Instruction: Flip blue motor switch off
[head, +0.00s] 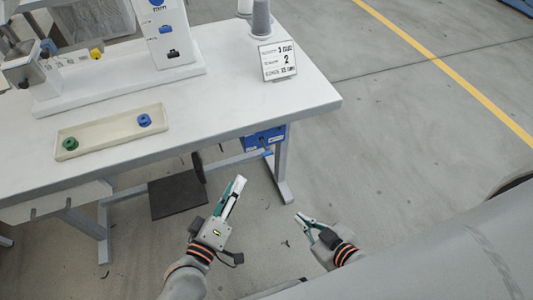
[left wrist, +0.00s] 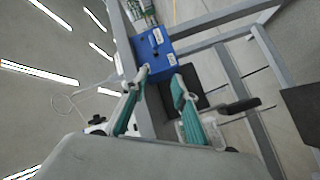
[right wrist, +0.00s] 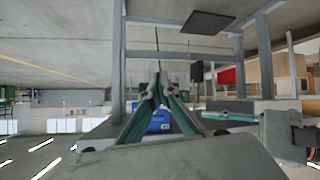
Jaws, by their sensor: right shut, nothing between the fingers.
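The blue motor switch box (head: 263,138) hangs under the table's right front edge, near the leg. It shows larger in the left wrist view (left wrist: 154,50), ahead of the fingers, with small dark details on its face. Its switch position is too small to tell. In the right wrist view the blue box (right wrist: 160,122) is partly hidden behind the fingers. My left gripper (head: 240,180) is open and empty, in front of and below the box, its fingertips (left wrist: 158,76) apart. My right gripper (head: 299,215) is shut and empty, lower and further right, away from the box.
The white table (head: 225,98) carries a press (head: 172,35), a tray (head: 110,134) with green and blue pieces, a grey spool (head: 261,18) and a sign (head: 277,61). A table leg (head: 281,170) stands beside the box. A dark pedal plate (head: 177,195) lies below. Floor to the right is clear.

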